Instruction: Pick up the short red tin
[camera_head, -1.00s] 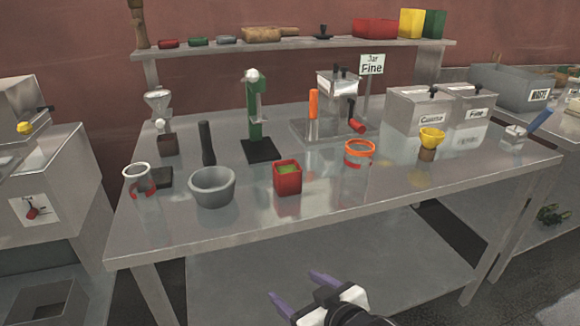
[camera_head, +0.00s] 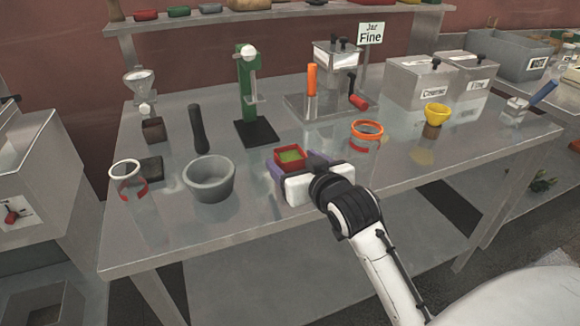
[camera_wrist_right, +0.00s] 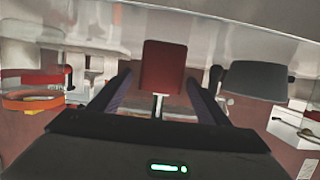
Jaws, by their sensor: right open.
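The short red tin (camera_head: 291,164) is square with green contents and stands upright on the steel table (camera_head: 225,232) near its front edge. My right gripper (camera_head: 294,166) is open at the tin, with one purple finger on each side of it. The front of the tin is partly hidden by the gripper. In the right wrist view the tin (camera_wrist_right: 163,65) shows between the two open fingers (camera_wrist_right: 158,82), with gaps on both sides. My left gripper is not in view.
A grey mortar (camera_head: 209,180) stands to the left of the tin. A clear jar with an orange rim (camera_head: 367,129) stands close on the right. Behind is a green stand (camera_head: 247,95) on a black base. A white-rimmed jar (camera_head: 126,169) is far left.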

